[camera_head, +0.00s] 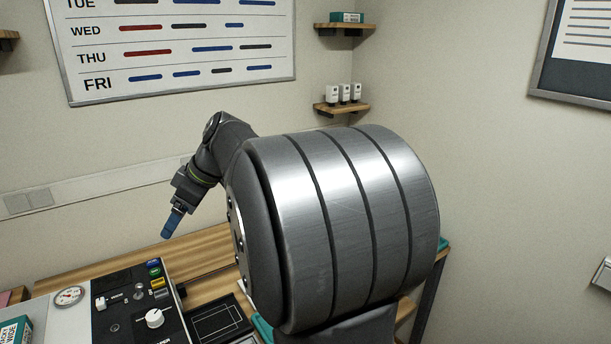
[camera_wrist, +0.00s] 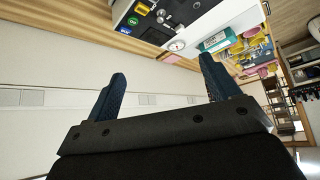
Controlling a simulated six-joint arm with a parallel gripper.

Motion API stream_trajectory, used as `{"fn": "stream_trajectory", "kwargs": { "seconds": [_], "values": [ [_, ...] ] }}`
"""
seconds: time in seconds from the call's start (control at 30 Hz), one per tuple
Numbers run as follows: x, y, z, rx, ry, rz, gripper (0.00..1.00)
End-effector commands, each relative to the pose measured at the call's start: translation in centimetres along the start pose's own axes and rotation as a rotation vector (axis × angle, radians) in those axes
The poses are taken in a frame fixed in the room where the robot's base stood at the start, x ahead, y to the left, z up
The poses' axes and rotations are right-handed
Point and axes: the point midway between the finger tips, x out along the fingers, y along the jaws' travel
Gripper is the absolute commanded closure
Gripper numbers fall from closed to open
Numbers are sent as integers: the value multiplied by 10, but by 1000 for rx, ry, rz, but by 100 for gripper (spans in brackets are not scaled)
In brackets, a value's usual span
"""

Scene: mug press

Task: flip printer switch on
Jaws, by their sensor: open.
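The control panel (camera_head: 128,312) is a black-topped box at the lower left of the head view; it also shows at the top of the wrist view (camera_wrist: 162,22). It carries a blue button, a green button, a yellow button, small grey parts (camera_head: 139,291), a white knob (camera_head: 154,318) and a small white block-like control (camera_head: 100,302). I cannot tell which is the printer switch or how it is set. My gripper (camera_head: 172,224) hangs above and behind the panel, apart from it. Its two blue fingers (camera_wrist: 163,85) are spread in the wrist view, with nothing between them.
A round gauge (camera_head: 69,296) sits left of the black panel, with a teal box (camera_head: 14,333) near it. A dark tray (camera_head: 217,320) lies to the panel's right. Bare wooden bench (camera_head: 205,247) shows behind the panel, before the wall. My large arm link hides much of the right side.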

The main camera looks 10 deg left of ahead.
Motion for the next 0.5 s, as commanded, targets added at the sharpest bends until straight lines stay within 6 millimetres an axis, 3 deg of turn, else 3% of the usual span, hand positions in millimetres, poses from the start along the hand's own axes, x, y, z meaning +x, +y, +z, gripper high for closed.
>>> {"fn": "stream_trajectory", "kwargs": {
  "seconds": [0.03, 0.27, 0.4, 0.5],
  "values": [
    [0, 0, 0, 0, 0, 0, 29],
    [2, 0, 1, 19, 1, -4, 75],
    [10, 3, 4, 134, 8, -29, 100],
    [20, 6, 7, 291, 15, -62, 100]
  ]
}}
